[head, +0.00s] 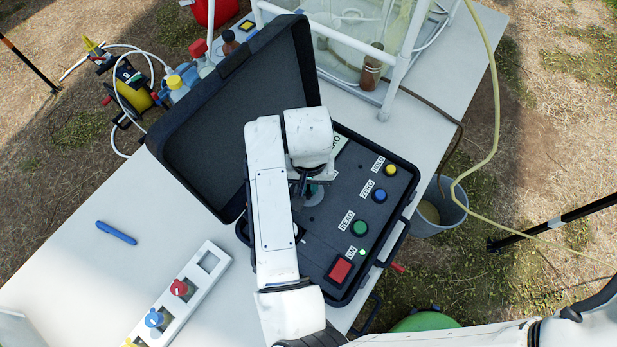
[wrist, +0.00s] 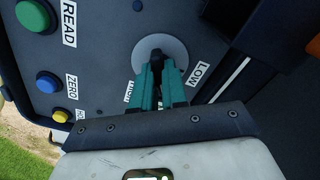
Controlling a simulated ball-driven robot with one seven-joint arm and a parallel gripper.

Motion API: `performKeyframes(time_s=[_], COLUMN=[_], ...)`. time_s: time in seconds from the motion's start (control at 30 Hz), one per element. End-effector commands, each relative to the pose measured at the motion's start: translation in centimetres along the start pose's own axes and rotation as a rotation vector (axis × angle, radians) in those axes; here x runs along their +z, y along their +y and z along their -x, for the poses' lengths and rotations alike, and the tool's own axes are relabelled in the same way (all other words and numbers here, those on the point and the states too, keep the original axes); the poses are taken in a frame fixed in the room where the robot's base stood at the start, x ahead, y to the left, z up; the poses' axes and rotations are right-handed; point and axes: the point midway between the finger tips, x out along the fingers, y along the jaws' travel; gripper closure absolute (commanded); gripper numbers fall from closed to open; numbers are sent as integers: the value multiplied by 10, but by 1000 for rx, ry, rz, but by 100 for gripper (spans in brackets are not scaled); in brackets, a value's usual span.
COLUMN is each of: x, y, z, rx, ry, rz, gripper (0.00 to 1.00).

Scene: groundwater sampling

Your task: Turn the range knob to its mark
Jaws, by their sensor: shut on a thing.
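The range knob (wrist: 155,57) is mostly hidden between the teal fingers of my gripper (wrist: 160,72) in the wrist view. Only a dark bit of it shows, in front of a round grey dial plate (wrist: 177,45). My gripper is shut on the knob. A LOW label (wrist: 198,75) lies right of the fingers, and another label (wrist: 128,92) at their left is partly covered. The mark and the knob's pointer cannot be made out. In the head view my gripper (head: 303,186) reaches down to the panel (head: 325,225) of the open black case, largely hidden by my arm.
The panel carries a yellow button (head: 390,170), a blue button (head: 379,195), a green button (head: 359,228) and a red ON switch (head: 340,270). The case lid (head: 225,120) stands open behind my arm. A white strip with coloured valves (head: 179,287) and a blue pen (head: 116,232) lie left.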

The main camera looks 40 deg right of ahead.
Motion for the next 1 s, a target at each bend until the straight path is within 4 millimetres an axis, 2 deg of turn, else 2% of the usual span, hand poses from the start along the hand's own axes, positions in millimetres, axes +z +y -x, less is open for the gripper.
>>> performKeyframes(time_s=[0.03,0.5,0.63,0.83,0.87,1.0], x=[-1,0,0,0,0,0], y=[1,1,0,0,0,0], z=[6,3,1,0,0,0], rx=[6,5,2,0,0,0], ry=[3,0,1,1,1,1], rz=[86,922,1017,1025,1025,1023], gripper=[100,100,100,100,85,72])
